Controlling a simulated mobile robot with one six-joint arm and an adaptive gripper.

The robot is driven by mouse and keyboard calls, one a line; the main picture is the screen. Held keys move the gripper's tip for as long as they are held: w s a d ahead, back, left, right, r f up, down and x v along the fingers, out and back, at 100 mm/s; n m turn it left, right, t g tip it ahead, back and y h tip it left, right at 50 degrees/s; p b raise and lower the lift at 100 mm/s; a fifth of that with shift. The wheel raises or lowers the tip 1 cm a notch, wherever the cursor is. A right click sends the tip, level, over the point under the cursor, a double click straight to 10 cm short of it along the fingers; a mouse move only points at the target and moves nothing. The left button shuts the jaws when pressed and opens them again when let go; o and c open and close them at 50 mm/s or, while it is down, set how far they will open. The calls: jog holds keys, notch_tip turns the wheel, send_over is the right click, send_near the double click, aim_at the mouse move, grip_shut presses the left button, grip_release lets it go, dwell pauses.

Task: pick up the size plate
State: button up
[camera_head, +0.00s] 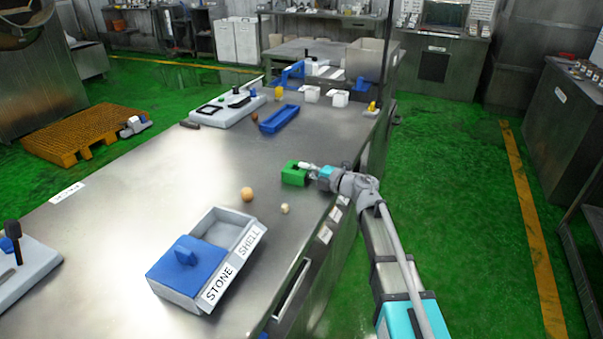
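No object can be surely told as the size plate at this scale. A green block (293,174) is at the right side of the metal table (130,215). My gripper (311,173) is at the block's right side, low over the table's right edge. The fingers are small and partly hidden, so I cannot tell whether they are open or shut on the block, or whether the block rests on the table.
A grey two-part box (246,228) labelled STONE and SHELL, with a blue handled piece (186,257), stands in front. An orange ball (247,194) and a pale ball (285,209) lie nearby. A blue tray (279,119) and white device (225,111) stand farther back.

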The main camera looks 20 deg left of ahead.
jog(key=shift+r, duration=0.2)
grip_shut()
jog(key=shift+r+p, duration=0.7)
jog(key=shift+p, duration=0.25)
jog(key=s+d+r+p, duration=0.2)
jog(key=s+r+p, duration=0.9)
jog(key=s, duration=0.3)
jog(key=shift+d+r, duration=0.1)
